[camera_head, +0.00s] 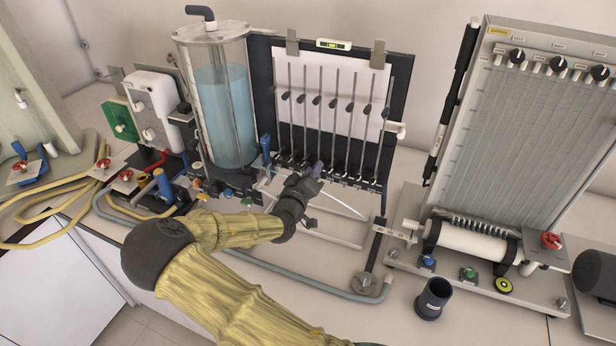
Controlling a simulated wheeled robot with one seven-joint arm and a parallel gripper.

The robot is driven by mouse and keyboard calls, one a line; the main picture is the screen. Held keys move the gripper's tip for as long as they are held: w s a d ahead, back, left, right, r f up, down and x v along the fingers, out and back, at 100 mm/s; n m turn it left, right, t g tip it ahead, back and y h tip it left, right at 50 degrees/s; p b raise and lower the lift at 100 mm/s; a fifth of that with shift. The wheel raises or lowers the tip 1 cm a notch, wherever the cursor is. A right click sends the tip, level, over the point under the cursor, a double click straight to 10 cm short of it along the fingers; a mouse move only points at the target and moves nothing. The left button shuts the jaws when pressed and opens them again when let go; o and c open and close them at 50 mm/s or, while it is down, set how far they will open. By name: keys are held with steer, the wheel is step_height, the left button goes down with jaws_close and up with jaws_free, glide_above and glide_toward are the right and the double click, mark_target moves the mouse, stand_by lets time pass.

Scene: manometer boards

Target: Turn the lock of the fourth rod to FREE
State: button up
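Each rod carries a small dark knob partway up, such as this one (333,102). A row of small dark locks (346,178) runs along the rail at the rods' lower ends. My gripper (314,172) is at this rail, near the middle rods, and hides part of it. I cannot tell whether it touches a lock, or which way the fourth rod's lock is turned. The fingers are too small and dark to show whether they are open.
A water-filled cylinder (226,115) stands left of the board. A tall tube panel (535,130) stands right, with a white roller (470,241) at its base. A dark cup (433,298) stands in front. A grey hose (300,285) runs along the bench below my arm.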

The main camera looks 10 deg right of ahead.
steer(key=b+v, duration=0.4)
steer(key=v, duration=1.3)
steer(key=shift+s+a, duration=0.2)
steer(key=s+d+f+m+g+y, duration=0.3)
steer(key=d+f+g+y, duration=0.2)
steer(key=f+g+y, duration=0.5)
steer(key=s+d+r+g, duration=0.1)
steer(key=s+d+r, duration=0.1)
steer(key=s, duration=0.3)
steer(key=s+d+r+g, duration=0.1)
steer(key=s+d+r, duration=0.2)
steer(key=s+r, duration=0.2)
steer(key=shift+s+n, duration=0.3)
steer(key=shift+s, duration=0.1)
